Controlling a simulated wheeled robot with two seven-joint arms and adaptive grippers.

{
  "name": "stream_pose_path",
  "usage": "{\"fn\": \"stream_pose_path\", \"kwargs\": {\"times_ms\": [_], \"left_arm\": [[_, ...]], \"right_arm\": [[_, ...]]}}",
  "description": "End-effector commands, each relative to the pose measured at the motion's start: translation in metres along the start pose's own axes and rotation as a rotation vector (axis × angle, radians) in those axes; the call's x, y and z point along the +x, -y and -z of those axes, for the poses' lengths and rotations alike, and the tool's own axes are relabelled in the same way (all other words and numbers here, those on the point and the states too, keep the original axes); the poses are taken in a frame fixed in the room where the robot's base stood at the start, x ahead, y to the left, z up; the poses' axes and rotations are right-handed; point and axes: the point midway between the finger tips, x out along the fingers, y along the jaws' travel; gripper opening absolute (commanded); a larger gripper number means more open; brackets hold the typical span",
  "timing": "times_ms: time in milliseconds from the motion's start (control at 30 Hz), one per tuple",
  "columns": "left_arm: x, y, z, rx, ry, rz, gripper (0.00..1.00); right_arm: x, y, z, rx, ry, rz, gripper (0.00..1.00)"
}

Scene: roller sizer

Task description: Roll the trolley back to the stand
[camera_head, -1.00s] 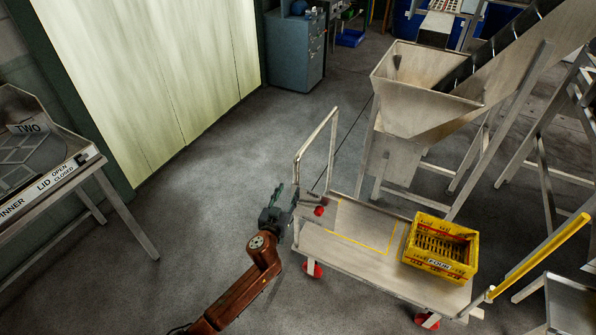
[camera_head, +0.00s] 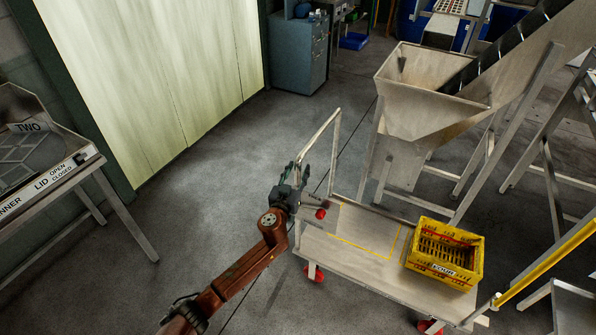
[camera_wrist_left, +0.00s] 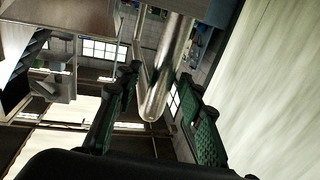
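The trolley (camera_head: 330,248) is a flat metal cart with red-hubbed wheels and an upright tube handle (camera_head: 320,134) at its left end. A yellow crate (camera_head: 414,256) marked FOUR sits on its right part. My left gripper (camera_head: 296,176) is at the near side of the handle. In the left wrist view the handle tube (camera_wrist_left: 158,85) runs between the two green-padded fingers of my left gripper (camera_wrist_left: 153,118); the fingers stand apart, with gaps beside the tube. My right gripper is not in view. I cannot tell which structure is the stand.
A metal hopper (camera_head: 425,95) on legs stands behind the trolley. A yellow bar (camera_head: 545,265) slopes near the trolley's right end. A bench marked TWO (camera_head: 50,160) stands at left, and a grey cabinet (camera_head: 298,52) at the back. The floor left of the trolley is clear.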

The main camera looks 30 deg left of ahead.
Motion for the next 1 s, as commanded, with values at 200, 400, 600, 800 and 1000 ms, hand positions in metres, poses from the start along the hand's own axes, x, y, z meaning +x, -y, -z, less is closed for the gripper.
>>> {"fn": "stream_pose_path", "kwargs": {"times_ms": [200,400,600,800,1000], "left_arm": [[-0.0003,0.0001,0.0000,0.000,0.000,0.000,0.28],[-0.0004,0.0002,-0.0002,0.000,0.000,0.000,0.15],[-0.0004,0.0003,-0.0003,0.001,0.000,0.001,0.01],[-0.0005,0.0003,-0.0003,0.001,0.001,0.001,0.00],[-0.0005,0.0003,-0.0005,0.001,0.001,0.001,0.00]], "right_arm": [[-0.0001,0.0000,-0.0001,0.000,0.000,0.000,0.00],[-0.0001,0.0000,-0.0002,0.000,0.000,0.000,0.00],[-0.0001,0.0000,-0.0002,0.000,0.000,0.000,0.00],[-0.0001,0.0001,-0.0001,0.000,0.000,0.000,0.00],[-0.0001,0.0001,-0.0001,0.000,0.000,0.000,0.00]]}}
